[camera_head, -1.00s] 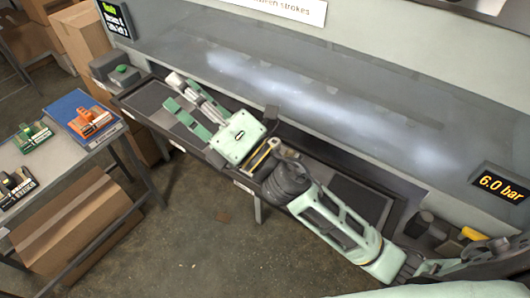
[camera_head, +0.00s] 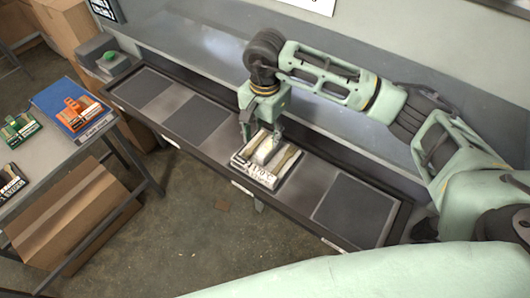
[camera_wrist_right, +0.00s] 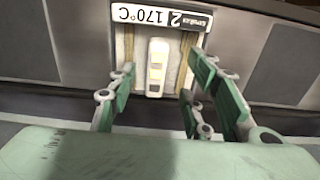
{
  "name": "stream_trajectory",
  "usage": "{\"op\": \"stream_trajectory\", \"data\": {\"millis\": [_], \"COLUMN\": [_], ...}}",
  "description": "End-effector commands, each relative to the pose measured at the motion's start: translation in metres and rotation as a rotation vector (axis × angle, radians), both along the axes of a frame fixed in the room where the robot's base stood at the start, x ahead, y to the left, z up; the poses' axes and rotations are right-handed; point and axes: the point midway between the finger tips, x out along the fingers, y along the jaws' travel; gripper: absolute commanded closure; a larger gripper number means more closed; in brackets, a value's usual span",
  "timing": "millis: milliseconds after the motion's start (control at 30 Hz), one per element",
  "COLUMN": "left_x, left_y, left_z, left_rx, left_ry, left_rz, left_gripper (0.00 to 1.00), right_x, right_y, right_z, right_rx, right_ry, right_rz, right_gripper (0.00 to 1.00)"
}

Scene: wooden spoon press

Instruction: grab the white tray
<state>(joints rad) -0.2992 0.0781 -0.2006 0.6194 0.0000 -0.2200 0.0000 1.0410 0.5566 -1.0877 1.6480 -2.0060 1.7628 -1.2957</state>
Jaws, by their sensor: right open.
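The white tray (camera_head: 253,178) stands on the middle of the long dark bed. It carries light wooden pieces, a pale block (camera_wrist_right: 155,70) and a label reading "2 170°C" (camera_wrist_right: 162,16). My right gripper (camera_head: 262,130) is at the tray's far side in the head view, pointing down. In the right wrist view the white tray (camera_wrist_right: 137,60) lies ahead, between the spread fingers of my right gripper (camera_wrist_right: 160,72). The fingers are open and nothing is clamped. Whether a fingertip touches the tray cannot be told. My left gripper is not in view.
The bed has several dark square pads (camera_head: 355,213) beside the tray. A side table (camera_head: 50,150) at left holds an orange-marked tray (camera_head: 82,112) on a blue mat and a green-marked tray (camera_head: 18,130). Cardboard boxes stand at left. A grey ledge runs behind the bed.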

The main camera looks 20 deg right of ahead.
Motion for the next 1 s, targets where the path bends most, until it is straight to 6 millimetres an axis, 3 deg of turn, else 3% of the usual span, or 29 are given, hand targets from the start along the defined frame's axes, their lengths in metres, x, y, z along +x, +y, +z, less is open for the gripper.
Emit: {"op": "stream_trajectory", "data": {"millis": [367, 600, 900, 1000], "left_x": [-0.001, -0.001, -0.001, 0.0], "left_y": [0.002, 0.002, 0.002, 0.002], "left_z": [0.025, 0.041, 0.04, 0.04], "left_rx": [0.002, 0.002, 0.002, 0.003], "left_ry": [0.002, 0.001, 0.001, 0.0], "left_rz": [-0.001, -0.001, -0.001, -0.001], "left_gripper": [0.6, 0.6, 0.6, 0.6], "right_x": [-0.003, -0.003, -0.003, -0.003], "right_y": [-0.002, -0.001, -0.001, -0.001], "right_z": [-0.036, -0.069, -0.077, -0.077], "right_rx": [-0.009, -0.006, -0.007, -0.007], "right_ry": [0.007, 0.005, 0.002, 0.002], "right_rz": [-0.001, -0.002, 0.0, 0.0], "right_gripper": [0.55, 0.55, 0.55, 0.63]}}
